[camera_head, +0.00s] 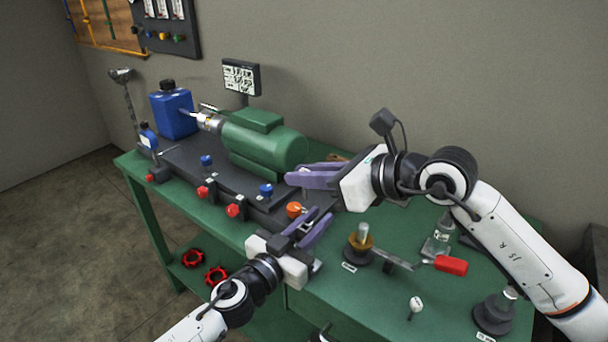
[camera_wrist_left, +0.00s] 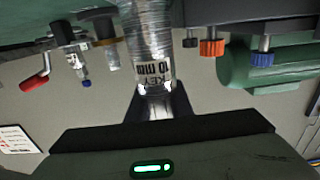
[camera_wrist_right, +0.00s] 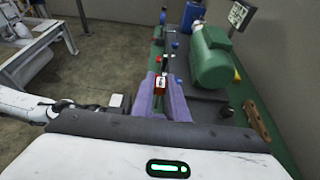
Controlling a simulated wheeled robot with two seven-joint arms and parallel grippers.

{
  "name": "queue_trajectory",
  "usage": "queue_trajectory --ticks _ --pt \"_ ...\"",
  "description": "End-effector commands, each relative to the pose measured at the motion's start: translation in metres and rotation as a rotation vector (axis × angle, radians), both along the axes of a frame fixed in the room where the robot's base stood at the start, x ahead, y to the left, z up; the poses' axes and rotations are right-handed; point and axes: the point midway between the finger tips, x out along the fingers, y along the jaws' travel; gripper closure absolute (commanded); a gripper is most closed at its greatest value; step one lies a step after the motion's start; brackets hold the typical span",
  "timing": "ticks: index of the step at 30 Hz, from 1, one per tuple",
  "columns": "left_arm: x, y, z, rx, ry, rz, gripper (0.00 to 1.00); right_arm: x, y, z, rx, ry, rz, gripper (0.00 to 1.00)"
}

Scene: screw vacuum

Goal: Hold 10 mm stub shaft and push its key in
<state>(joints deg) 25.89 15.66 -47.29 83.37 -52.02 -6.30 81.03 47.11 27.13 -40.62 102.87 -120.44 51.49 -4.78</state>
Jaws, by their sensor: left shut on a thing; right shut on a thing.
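My left gripper (camera_head: 318,220) is shut on a silvery cylinder labelled "KEY 10 mm" (camera_wrist_left: 152,50), which I take for the 10 mm stub shaft. It extends away from the fingers in the left wrist view. I cannot tell if this is the key. The key's seat in the shaft does not show clearly.
The green motor (camera_head: 265,143) sits on a dark base with red and blue knobs on the green bench. An orange knob (camera_head: 294,209) is close to both grippers. A brass-topped stand (camera_head: 358,254), a red-handled tool (camera_head: 450,265) and another stand (camera_head: 492,316) are at right.

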Motion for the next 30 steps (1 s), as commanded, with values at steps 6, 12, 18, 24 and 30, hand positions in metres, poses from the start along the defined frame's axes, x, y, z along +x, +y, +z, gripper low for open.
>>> queue_trajectory --ticks 6,12,18,24,30 --pt "0.0 0.0 -0.001 0.001 0.001 0.0 1.0 0.0 0.0 0.0 0.0 0.0 0.001 1.0" --pt "0.0 0.0 -0.001 0.001 0.001 0.0 1.0 0.0 0.0 -0.006 0.001 0.001 0.001 1.0" --pt "0.0 0.0 -0.001 0.001 0.001 0.0 1.0 0.0 0.0 -0.023 0.001 0.001 0.001 1.0" --pt "0.0 0.0 -0.001 0.001 0.001 0.0 1.0 0.0 0.0 -0.042 0.002 0.002 0.001 1.0" --pt "0.0 0.0 -0.001 0.001 0.001 0.0 1.0 0.0 0.0 -0.054 0.001 -0.001 0.002 1.0"
